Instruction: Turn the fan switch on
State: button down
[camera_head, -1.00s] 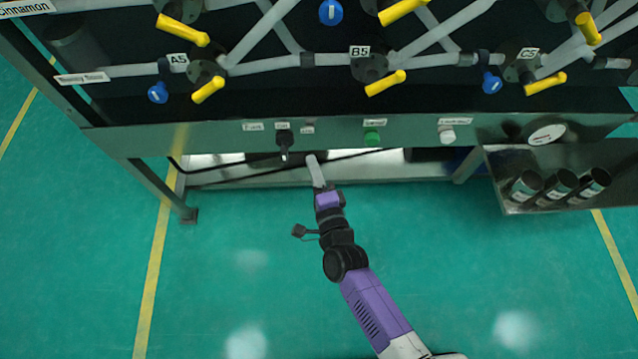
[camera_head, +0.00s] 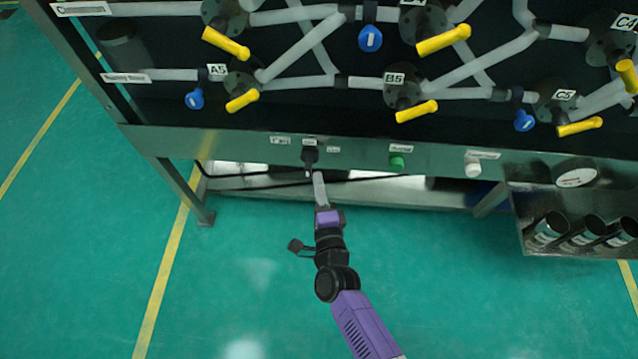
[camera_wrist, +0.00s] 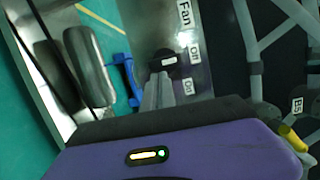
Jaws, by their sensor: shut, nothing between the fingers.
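The fan switch (camera_head: 309,156) is a black knob on the front panel's strip, with small labels above and beside it. It also shows in the wrist view (camera_wrist: 163,60), beside the labels "Fan", "Off" and "On". The knob's handle points down in the head view, between the labels. My gripper (camera_head: 318,175) is shut and empty, just below the switch in the head view. In the wrist view its fingers (camera_wrist: 157,85) reach up close to the knob and overlap its near side. I cannot tell whether they touch it.
A green button (camera_head: 397,161) and a white knob (camera_head: 473,168) are farther right on the strip, then a round gauge (camera_head: 575,175). Yellow-handled valves and pipes are above. A rack with dark cups (camera_head: 548,228) is at lower right. The green floor in front is clear.

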jog(key=shift+a+f+m+t+b, duration=0.15)
jog(key=shift+f+m+t+b, duration=0.2)
jog(key=shift+m+b, duration=0.85)
jog(key=shift+a+f+m+t+h+b, duration=0.2)
jog(key=shift+a+m+t+h+b, duration=0.2)
jog(key=shift+m+b, duration=1.7)
jog(key=shift+a+f+m+t+h+b, duration=0.3)
jog(key=shift+m+b, duration=1.2)
jog(key=shift+b, duration=1.25)
jog(key=shift+a+f+m+t+h+b, duration=0.1)
jog(key=shift+a+m+t+h+b, duration=0.35)
jog(key=shift+m+b, duration=1.65)
jog(key=shift+b, duration=0.35)
jog(key=s+d+f+b, duration=0.2)
jog(key=s+f, duration=0.3)
jog(key=s, duration=0.4)
jog(key=shift+s+d+f, duration=0.2)
jog(key=shift+s+d, duration=0.2)
